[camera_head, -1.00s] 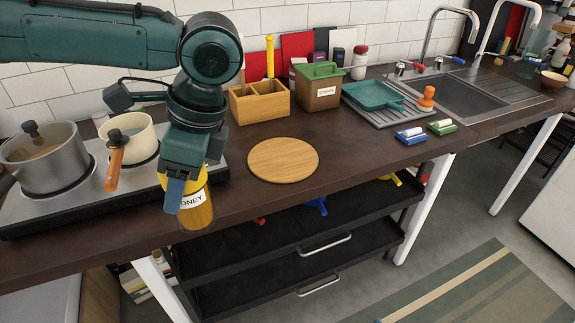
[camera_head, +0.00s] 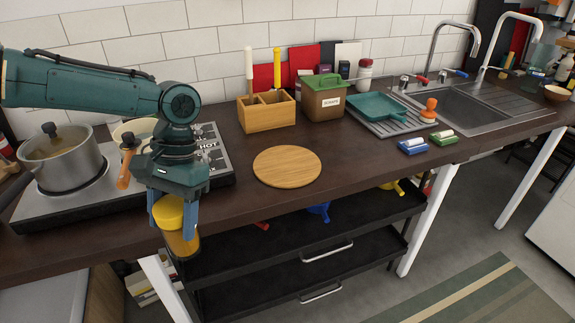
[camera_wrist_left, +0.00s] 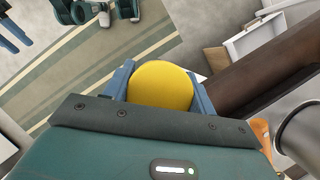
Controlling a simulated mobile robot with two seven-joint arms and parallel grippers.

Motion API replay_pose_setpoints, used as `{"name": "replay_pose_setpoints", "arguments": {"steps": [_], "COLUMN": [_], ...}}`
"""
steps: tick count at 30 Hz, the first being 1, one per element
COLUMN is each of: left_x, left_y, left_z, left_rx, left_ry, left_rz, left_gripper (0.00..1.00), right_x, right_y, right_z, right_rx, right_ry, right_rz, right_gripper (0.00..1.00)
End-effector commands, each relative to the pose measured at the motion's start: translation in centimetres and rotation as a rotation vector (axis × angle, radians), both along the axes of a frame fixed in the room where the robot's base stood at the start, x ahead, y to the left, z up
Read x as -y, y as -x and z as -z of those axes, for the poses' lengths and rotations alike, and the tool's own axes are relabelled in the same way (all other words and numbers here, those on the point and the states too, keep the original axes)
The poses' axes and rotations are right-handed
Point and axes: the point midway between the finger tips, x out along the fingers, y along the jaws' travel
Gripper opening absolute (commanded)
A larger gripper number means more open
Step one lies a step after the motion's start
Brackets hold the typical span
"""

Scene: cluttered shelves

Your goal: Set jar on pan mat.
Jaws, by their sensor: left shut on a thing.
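The honey jar, with a yellow lid and amber body (camera_head: 180,243), is between the fingers of my left gripper (camera_head: 175,216). The gripper is shut on it and holds it upright at the counter's front edge, in front of the hob. In the left wrist view the yellow lid of the jar (camera_wrist_left: 161,86) fills the space between the two blue fingers. The label is not visible now. The round wooden pan mat (camera_head: 287,166) lies flat and bare on the dark counter, to the right of the jar and farther back. My right gripper is not clearly seen in the head view.
A hob (camera_head: 220,165) with a grey pot (camera_head: 62,163) and a cream pan is at the left. Behind the mat stand a wooden utensil box (camera_head: 266,113) and a brown caddy (camera_head: 323,103). Sponges (camera_head: 413,146) lie to the right. Counter around the mat is clear.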

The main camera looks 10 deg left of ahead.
Motion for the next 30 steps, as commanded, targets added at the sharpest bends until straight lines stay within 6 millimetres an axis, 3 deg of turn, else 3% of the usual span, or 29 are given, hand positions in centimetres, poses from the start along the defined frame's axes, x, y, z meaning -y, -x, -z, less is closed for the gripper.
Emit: {"name": "replay_pose_setpoints", "arguments": {"steps": [16, 24, 30], "left_x": [-10.7, -17.1, -20.4], "left_y": [-0.3, 2.0, 4.3], "left_z": [-0.7, -1.7, -1.6], "left_rx": [0.006, 0.005, 0.005], "left_ry": [0.005, 0.007, 0.007], "left_rz": [-0.532, -0.728, -0.829], "left_gripper": [0.05, 0.05, 0.05], "right_x": [-0.1, -0.2, -0.2], "right_y": [0.0, -0.1, -0.1], "right_z": [-0.1, -0.1, -0.2], "right_rx": [0.0, 0.001, 0.002], "right_ry": [-0.002, -0.01, -0.01], "right_rz": [0.001, 0.007, 0.008], "right_gripper": [0.39, 0.39, 0.39]}}
